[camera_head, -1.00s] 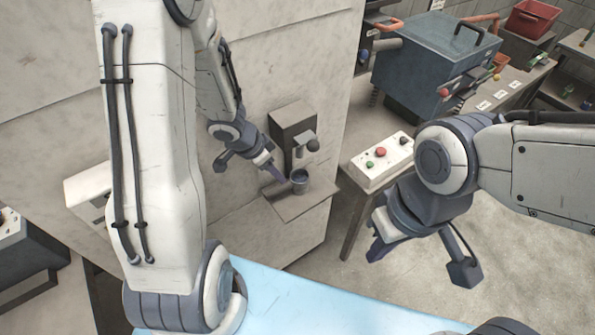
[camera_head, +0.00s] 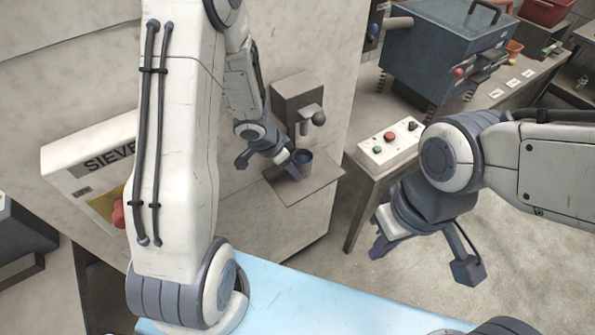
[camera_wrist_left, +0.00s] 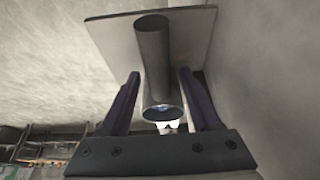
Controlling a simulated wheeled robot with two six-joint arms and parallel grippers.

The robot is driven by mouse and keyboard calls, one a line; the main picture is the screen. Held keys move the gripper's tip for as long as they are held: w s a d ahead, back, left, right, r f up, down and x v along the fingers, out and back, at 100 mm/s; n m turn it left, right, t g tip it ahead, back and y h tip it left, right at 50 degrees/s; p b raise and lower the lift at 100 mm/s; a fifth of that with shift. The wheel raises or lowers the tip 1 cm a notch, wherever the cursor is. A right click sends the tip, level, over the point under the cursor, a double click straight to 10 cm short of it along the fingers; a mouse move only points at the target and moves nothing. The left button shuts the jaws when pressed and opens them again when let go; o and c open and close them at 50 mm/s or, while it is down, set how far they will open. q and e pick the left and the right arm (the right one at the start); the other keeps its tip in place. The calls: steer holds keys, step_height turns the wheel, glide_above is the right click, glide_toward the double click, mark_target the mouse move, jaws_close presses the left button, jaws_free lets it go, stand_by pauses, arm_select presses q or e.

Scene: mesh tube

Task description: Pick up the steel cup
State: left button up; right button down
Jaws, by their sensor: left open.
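The steel cup (camera_head: 306,160) stands upright on a small square shelf (camera_head: 318,181) below a dark dispenser. My left gripper (camera_head: 291,168) is at the cup's near left side, and its finger partly overlaps the cup in the head view. In the left wrist view the cup (camera_wrist_left: 153,65) shows as a dark grey cylinder between the two spread fingers of the left gripper (camera_wrist_left: 160,78), with visible gaps on both sides. My right gripper (camera_head: 377,246) hangs in the air to the right, away from the cup. Its finger opening is not clear.
A control box (camera_head: 388,142) with coloured buttons is on a bench to the right. A blue machine (camera_head: 440,55) stands behind it. A light blue surface (camera_head: 290,300) lies in front.

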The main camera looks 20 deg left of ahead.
arm_select(q)
jaws_close()
stand_by(1.4)
